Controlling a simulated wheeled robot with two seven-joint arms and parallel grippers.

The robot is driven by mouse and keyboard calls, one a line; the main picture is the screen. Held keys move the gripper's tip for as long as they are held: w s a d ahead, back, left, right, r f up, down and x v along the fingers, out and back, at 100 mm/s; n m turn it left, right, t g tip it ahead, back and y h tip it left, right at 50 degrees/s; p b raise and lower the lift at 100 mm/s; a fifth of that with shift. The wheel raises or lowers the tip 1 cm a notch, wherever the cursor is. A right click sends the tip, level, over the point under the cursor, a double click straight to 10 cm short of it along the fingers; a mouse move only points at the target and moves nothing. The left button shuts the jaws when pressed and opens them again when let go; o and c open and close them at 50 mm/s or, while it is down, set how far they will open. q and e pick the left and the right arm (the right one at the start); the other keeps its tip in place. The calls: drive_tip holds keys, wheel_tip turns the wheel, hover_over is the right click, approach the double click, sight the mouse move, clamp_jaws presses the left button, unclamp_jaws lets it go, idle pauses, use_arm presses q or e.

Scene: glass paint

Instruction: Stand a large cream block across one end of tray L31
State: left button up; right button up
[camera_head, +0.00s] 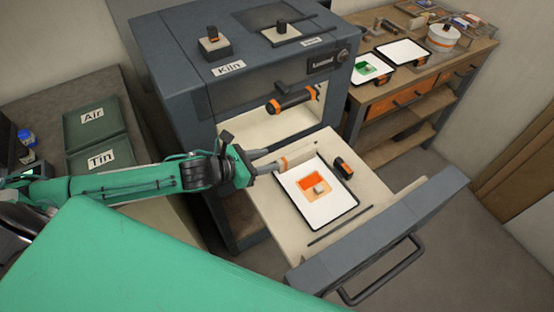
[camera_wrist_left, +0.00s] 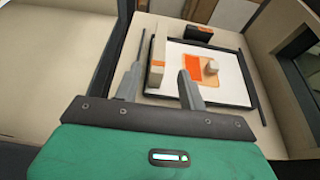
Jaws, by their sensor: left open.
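A tray with a dark rim and white bed (camera_head: 325,211) lies on the kiln's pulled-out drawer. Its label is not readable. On it are an orange patch (camera_head: 311,185) and a small cream block (camera_head: 320,188). A large cream block with an orange band (camera_head: 299,156) stands across the tray's far-left end; it also shows in the left wrist view (camera_wrist_left: 158,55). My left gripper (camera_head: 262,169) is open at that block. In the left wrist view its fingers (camera_wrist_left: 160,87) are on either side of the block's near end; contact is unclear. My right gripper is out of view.
A dark block with an orange band (camera_head: 343,168) stands beside the tray. A thin dark rod (camera_head: 340,225) lies near the drawer front (camera_head: 383,231). The kiln (camera_head: 235,95) rises behind. Green boxes (camera_head: 95,120) sit at left; a workbench (camera_head: 405,90) holds more trays.

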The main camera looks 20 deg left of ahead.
use_arm(q)
drive_tip(key=shift+v, duration=1.45)
